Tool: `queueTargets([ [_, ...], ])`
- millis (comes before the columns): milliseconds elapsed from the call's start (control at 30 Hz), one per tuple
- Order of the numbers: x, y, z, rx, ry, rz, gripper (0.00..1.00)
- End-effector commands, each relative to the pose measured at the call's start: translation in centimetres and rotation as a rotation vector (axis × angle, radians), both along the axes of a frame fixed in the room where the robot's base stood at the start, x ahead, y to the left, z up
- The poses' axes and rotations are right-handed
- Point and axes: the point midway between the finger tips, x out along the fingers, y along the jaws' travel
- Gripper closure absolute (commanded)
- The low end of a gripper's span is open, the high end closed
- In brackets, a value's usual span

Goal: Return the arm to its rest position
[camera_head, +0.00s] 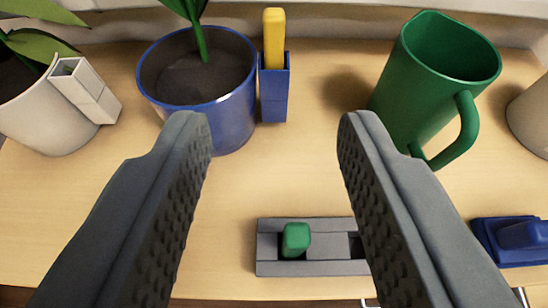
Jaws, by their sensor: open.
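My gripper (273,122) is open and empty, its two dark grey textured fingers reaching up from the lower corners. The right finger covers the holder's right end. A blue socket (274,98) with a yellow block (274,37) upright in it stands against a blue pot.
The blue pot (230,105) with a plant stands at the back left, a green mug (420,85) at the back right. A white pot (45,115) with a light grey socket (90,92) is far left. A blue object (510,241) lies lower right. The middle of the surface is clear.

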Motion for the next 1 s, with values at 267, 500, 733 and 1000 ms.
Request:
queueTargets([
  [267,0.0,0.0,0.0,0.000,0.000,0.000,0.59],
  [500,-0.7,0.0,0.6,0.000,-0.012,0.000,0.59],
  [733,-5.5,0.0,3.9,0.000,-0.092,0.000,0.59],
  [1000,-12.7,0.0,7.6,0.000,-0.206,0.000,0.59],
])
